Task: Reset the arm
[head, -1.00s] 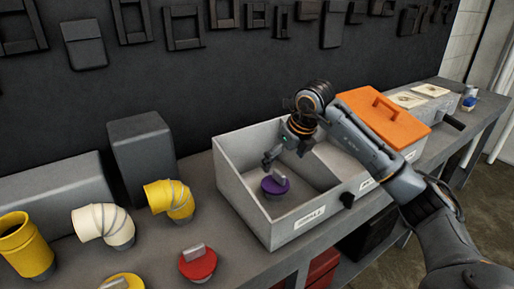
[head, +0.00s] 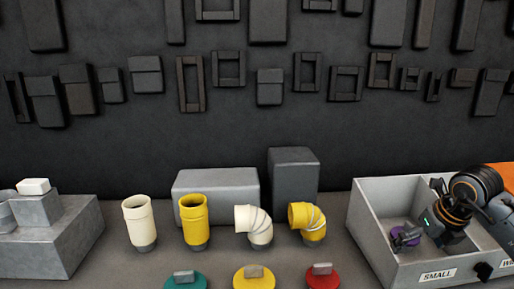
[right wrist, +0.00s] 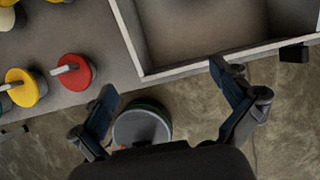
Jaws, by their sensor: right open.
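My right gripper (head: 408,237) is at the right of the head view, in front of the grey bin (head: 378,215) marked SMALL. In the right wrist view its two fingers (right wrist: 165,84) are spread wide with nothing held between them. My left gripper is not in view.
Green (head: 184,279), yellow (head: 253,277) and red (head: 322,276) caps stand along the bench front. Behind them are straight pipes (head: 194,220), elbows (head: 307,221) and grey blocks (head: 293,178). An orange lid (head: 503,175) is at the right edge.

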